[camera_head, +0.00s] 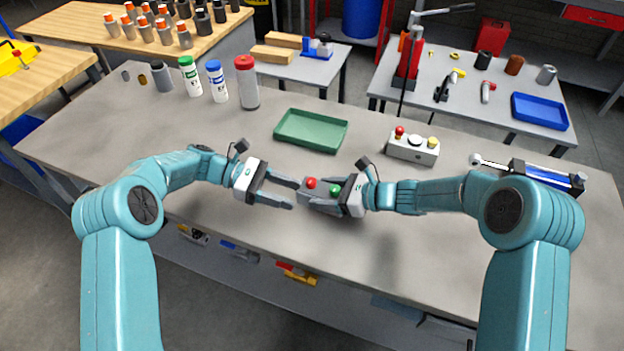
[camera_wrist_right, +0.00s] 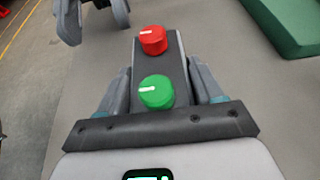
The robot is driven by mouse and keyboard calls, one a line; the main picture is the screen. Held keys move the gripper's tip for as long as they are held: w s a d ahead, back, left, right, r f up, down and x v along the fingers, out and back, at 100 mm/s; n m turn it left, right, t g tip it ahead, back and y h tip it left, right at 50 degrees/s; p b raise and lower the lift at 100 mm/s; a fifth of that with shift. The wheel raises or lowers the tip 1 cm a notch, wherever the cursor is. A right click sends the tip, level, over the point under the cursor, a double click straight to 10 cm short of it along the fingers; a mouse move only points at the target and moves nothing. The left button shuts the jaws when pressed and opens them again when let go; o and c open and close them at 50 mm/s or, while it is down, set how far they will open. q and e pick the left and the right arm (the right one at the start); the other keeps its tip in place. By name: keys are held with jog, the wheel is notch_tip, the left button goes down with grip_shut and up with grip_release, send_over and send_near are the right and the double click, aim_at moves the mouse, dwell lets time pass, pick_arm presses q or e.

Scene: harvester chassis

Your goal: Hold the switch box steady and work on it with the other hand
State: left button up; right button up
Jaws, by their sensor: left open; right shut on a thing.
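The switch box (camera_head: 322,189) is a dark grey block with a red knob (camera_head: 311,183) and a green knob (camera_head: 335,190) on top. My right gripper (camera_head: 318,196) is shut on the switch box from the right, above the table. In the right wrist view the box (camera_wrist_right: 174,66) lies between the fingers, with the red knob (camera_wrist_right: 153,40) at its far end and the green knob (camera_wrist_right: 156,92) nearer the palm. My left gripper (camera_head: 294,194) is open and empty just left of the box's red-knob end. Its fingers also show in the right wrist view (camera_wrist_right: 95,14).
A green tray (camera_head: 311,145) lies behind the grippers on the grey table. A light control box (camera_head: 412,149) with red and yellow buttons stands to the right. A blue cylinder device (camera_head: 547,176) lies at the right edge. Several bottles (camera_head: 217,82) stand at the back left.

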aim_at(306, 181)
pick_arm(q)
jog(key=w+a+n+t+h, duration=0.1)
jog(key=a+n+t, duration=0.1)
jog(key=a+t, duration=0.1)
jog(key=w+a+f+n+t+h, duration=0.1)
jog(key=a, duration=0.1)
jog(key=shift+w+a+f+t+h, duration=0.1)
jog(key=shift+w+a+t+h, duration=0.2)
jog(key=shift+w+t, duration=0.1)
jog(key=shift+w, duration=0.1)
jog(key=d, duration=0.4)
jog(key=w+d, duration=0.1)
jog(key=d, duration=0.6)
jog(key=shift+w+d, duration=0.2)
jog(key=shift+d, duration=0.1)
jog(key=shift+n+t, duration=0.3)
jog(key=shift+t, duration=0.1)
jog(key=c, duration=0.9)
